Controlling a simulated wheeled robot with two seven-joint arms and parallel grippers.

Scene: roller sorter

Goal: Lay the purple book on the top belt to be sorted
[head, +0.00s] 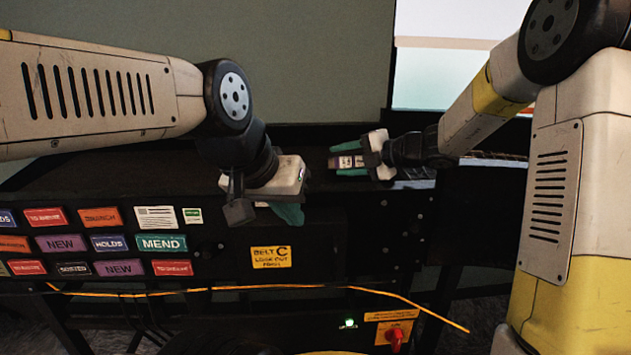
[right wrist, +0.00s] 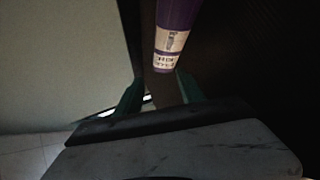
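The purple book (head: 346,161) shows small in the head view, its pale spine label facing up between the fingers of my right gripper (head: 352,159). In the right wrist view the purple book (right wrist: 178,18) runs up out of the top edge, with a white label near its lower end. The green fingertips of my right gripper (right wrist: 160,84) stand apart near that end, with a gap on the left side. The top belt (head: 318,160) is a dark strip behind the panel, mostly in shadow. My left gripper (head: 288,212) hangs in front of the panel, its fingers partly hidden.
The black front panel (head: 330,240) carries several coloured labels at left and a yellow Belt C sign (head: 270,257). A yellow cable (head: 260,287) crosses below. A red switch (head: 396,338) sits low at right. A grey-green wall rises behind.

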